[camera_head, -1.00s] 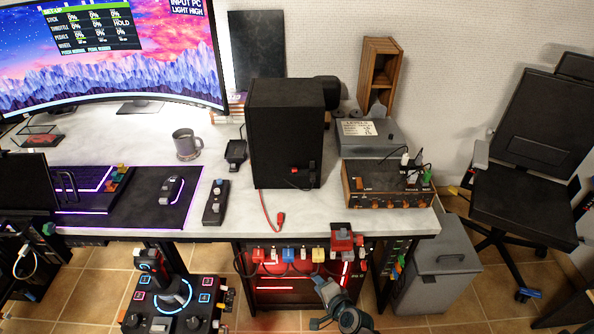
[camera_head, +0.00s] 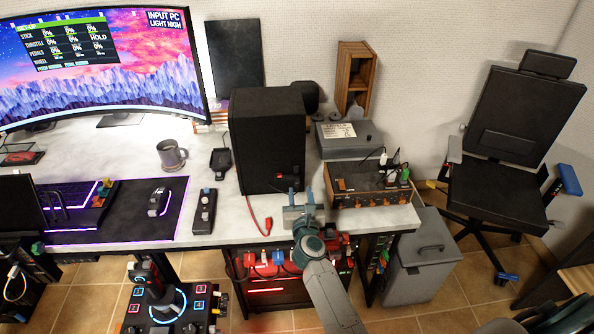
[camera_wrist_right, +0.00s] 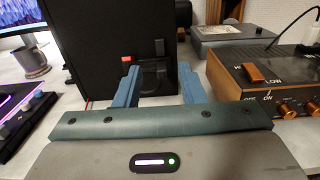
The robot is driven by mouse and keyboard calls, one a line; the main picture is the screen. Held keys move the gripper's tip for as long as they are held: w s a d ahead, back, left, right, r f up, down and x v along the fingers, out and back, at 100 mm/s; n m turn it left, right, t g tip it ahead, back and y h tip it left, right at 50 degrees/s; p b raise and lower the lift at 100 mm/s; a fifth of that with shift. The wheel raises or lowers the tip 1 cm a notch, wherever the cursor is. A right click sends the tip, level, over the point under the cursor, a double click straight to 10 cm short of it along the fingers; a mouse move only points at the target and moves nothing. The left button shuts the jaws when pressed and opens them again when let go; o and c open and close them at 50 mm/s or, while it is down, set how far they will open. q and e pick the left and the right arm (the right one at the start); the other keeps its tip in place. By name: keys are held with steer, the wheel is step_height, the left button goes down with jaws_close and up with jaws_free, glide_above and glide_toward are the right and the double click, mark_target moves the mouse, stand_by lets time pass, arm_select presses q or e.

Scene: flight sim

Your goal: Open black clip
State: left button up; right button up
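A black box (camera_head: 260,130), like a speaker, stands upright on the desk. On the lower right of its front is a small black clip-like part (camera_head: 288,182), with a red piece (camera_wrist_right: 128,60) beside it. In the right wrist view the black part (camera_wrist_right: 154,72) shows between my fingers. My right gripper (camera_head: 300,195) is open, its two blue fingers (camera_wrist_right: 158,85) pointing at the box front. Nothing shows between the fingertips except the box behind; I cannot tell whether they touch it. The clip's lower part is hard to make out. My left gripper is not in view.
A wooden control unit (camera_head: 368,185) with knobs stands close right of my right gripper. A mug (camera_head: 171,155) and a small switch panel (camera_head: 204,210) stand to the left.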

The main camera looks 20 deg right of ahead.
mark_target(296, 168)
steer(key=x, duration=1)
steer(key=shift+w+b, duration=0.2)
steer(key=shift+b, duration=0.2)
